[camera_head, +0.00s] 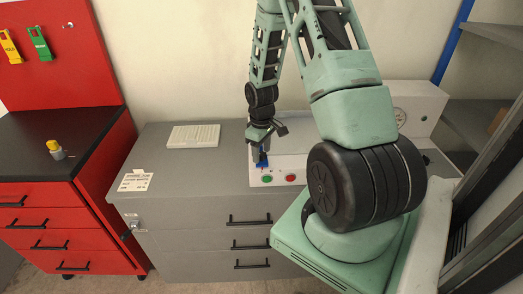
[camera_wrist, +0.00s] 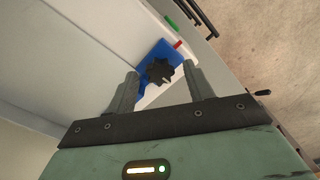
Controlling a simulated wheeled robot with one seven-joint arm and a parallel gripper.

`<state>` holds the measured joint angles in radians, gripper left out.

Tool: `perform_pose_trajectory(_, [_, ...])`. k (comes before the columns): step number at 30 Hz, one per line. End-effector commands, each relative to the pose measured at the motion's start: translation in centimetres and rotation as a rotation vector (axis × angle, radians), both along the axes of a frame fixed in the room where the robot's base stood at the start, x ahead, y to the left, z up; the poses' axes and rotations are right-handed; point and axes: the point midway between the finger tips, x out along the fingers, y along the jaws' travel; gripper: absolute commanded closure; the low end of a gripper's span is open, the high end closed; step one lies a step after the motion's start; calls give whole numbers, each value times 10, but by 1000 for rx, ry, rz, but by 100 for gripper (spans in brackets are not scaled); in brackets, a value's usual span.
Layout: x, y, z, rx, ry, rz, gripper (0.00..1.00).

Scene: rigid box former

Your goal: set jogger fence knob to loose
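The knob (camera_wrist: 159,72) is black and star-shaped with a pale pointer mark. It sits on a blue block (camera_wrist: 172,52) between my fingers in the wrist view. In the head view the blue block (camera_head: 262,159) shows at the left end of the pale machine (camera_head: 258,177), below my gripper (camera_head: 268,138); the knob is not clear there. In the wrist view my gripper (camera_wrist: 161,70) is open, with one finger on each side of the knob and a gap to both. I cannot tell how deep the fingertips reach. No setting label is readable.
A green button (camera_head: 267,180) and a red button (camera_head: 291,178) sit in front of the block. The grey drawer cabinet (camera_head: 190,225) carries a keyboard-like white panel (camera_head: 194,136). A red cabinet (camera_head: 50,215) stands left with a yellow-topped item (camera_head: 55,149). Shelving (camera_head: 485,125) is at right.

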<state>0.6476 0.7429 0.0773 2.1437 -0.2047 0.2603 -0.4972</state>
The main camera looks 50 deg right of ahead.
Motion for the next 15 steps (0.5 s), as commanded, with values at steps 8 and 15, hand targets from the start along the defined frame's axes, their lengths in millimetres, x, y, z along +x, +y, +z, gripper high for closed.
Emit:
perform_pose_trajectory(8, [0, 0, 4, 0, -1, -2, 48])
perform_pose_trajectory(15, [1, -1, 39, -4, -4, -2, 48])
